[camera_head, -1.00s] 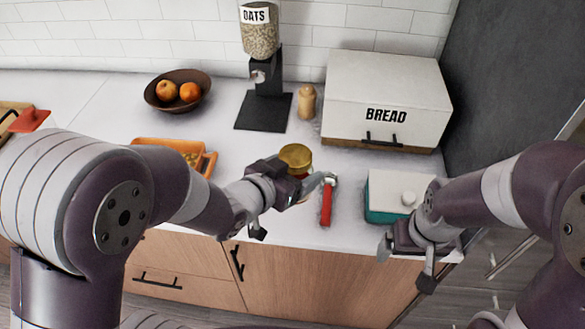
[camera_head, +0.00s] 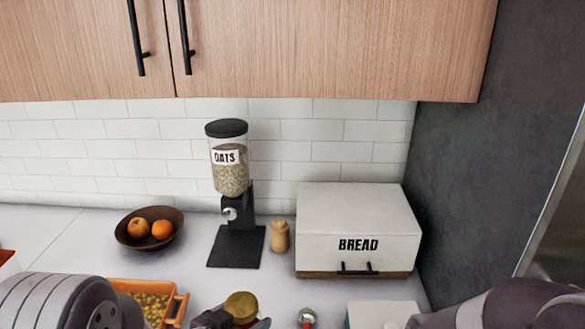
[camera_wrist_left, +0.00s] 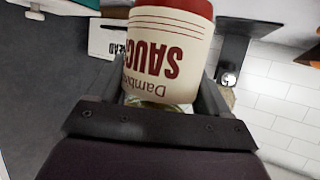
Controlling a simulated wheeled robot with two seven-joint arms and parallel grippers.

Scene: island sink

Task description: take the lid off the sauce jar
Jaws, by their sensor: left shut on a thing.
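The sauce jar (camera_head: 241,318) shows at the bottom edge of the head view with its gold lid (camera_head: 240,303) on top. My left gripper (camera_head: 235,324) is at the jar, mostly cut off by the lower edge. In the left wrist view the jar (camera_wrist_left: 167,50) appears upside down, with a cream label, red lettering and a red band. My left gripper (camera_wrist_left: 163,92) has one finger on each side of it and is shut on it. A little of the gold lid end shows near the palm. My right gripper is outside the frames.
A red-handled tool (camera_head: 307,319) lies right of the jar, then a teal box with a white lid (camera_head: 384,312). An orange tray (camera_head: 177,308) is left. Behind stand an oats dispenser (camera_head: 236,235), a wooden shaker (camera_head: 280,236), a bread box (camera_head: 358,225) and a fruit bowl (camera_head: 127,238).

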